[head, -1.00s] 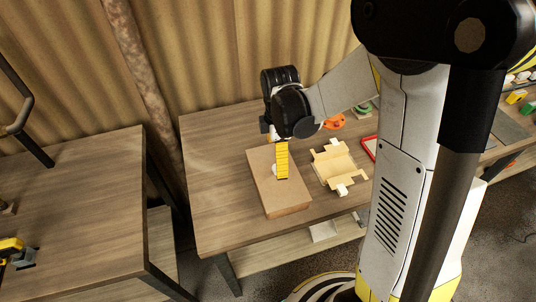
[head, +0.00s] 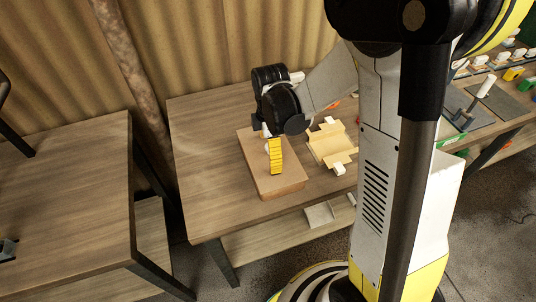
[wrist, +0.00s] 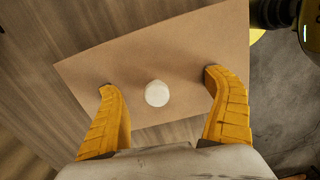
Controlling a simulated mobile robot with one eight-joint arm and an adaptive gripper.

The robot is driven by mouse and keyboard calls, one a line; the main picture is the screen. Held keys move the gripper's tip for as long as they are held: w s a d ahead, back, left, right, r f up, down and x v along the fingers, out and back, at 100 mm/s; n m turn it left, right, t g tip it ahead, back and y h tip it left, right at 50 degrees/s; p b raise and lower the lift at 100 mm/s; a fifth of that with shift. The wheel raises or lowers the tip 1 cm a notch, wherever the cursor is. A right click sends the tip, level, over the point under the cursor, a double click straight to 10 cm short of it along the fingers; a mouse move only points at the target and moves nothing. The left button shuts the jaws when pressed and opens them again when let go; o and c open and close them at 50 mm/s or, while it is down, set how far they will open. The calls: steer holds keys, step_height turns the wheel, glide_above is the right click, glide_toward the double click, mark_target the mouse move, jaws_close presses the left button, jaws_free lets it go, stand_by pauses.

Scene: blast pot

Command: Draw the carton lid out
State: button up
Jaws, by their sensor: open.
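The carton (head: 278,182) is a flat brown box on the wooden table, with its plain lid (wrist: 150,60) facing up. A round white knob (wrist: 157,93) stands on the lid. My gripper (wrist: 160,95) is open, its two yellow fingers over the lid, one on each side of the knob with a gap on both sides. In the head view my gripper (head: 275,156) hangs over the carton and mostly hides the knob. I cannot tell whether the fingertips touch the lid.
A pale yellow open box-like piece (head: 331,144) lies right of the carton. The table (head: 205,150) is clear on the left. A second table (head: 70,195) stands further left, across a gap. Small items (head: 485,85) stand on a far-right bench.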

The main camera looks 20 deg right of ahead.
steer(key=shift+w+f, duration=0.1)
steer(key=shift+f, duration=0.05)
steer(key=c, duration=0.8)
steer(key=shift+r, duration=0.2)
steer(key=shift+c, duration=0.7)
steer(key=shift+c, duration=0.5)
steer(key=shift+r+p, duration=0.35)
jaws_close()
steer(key=shift+w, duration=0.1)
steer(key=shift+r, duration=0.2)
steer(key=shift+r+p, duration=1.4)
steer(key=shift+r, duration=0.4)
